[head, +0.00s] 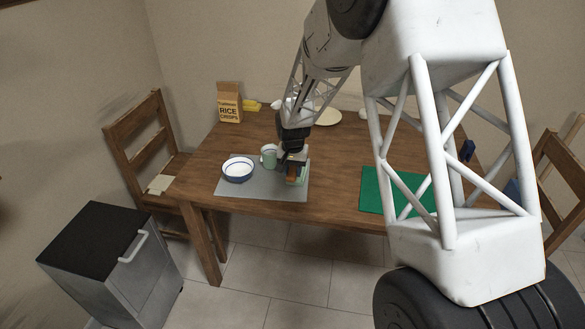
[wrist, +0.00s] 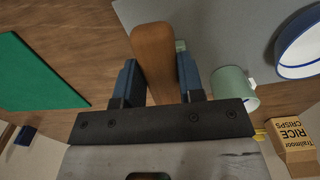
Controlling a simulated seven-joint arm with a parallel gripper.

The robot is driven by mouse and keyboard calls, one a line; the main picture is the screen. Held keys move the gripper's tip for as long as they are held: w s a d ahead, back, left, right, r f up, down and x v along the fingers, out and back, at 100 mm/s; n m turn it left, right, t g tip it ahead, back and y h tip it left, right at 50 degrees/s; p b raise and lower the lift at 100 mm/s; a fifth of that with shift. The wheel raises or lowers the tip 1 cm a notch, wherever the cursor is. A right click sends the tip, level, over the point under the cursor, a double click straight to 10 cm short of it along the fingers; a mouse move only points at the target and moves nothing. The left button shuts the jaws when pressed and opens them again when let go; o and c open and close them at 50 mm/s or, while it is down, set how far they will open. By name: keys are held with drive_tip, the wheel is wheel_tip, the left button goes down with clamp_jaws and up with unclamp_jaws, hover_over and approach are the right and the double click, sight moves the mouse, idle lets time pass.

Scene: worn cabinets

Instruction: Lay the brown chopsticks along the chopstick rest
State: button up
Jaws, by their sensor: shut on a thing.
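My gripper (wrist: 158,72) is shut on the brown chopsticks (wrist: 153,48), which show as one brown wooden bar between the two blue fingers in the wrist view. In the head view my gripper (head: 292,161) is low over the right part of the grey placemat, with the brown chopsticks (head: 292,172) just below it. A small pale green piece (wrist: 181,45), possibly the chopstick rest, peeks out beside the bar. Pale green also shows under the gripper in the head view (head: 301,178). I cannot tell whether the chopsticks touch it.
The grey placemat (head: 262,190) also bears a blue-rimmed white bowl (head: 238,169) and a pale green mug (head: 268,153) close left of my gripper. A cereal box (head: 229,103) and plate (head: 327,117) stand farther back. A green mat (head: 372,190) lies to the right, with bare table between.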

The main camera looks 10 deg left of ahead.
drive_tip(key=shift+f, duration=2.75)
drive_tip(key=o, duration=1)
drive_tip(key=shift+r, duration=3.85)
drive_tip(key=shift+d+r, duration=0.1)
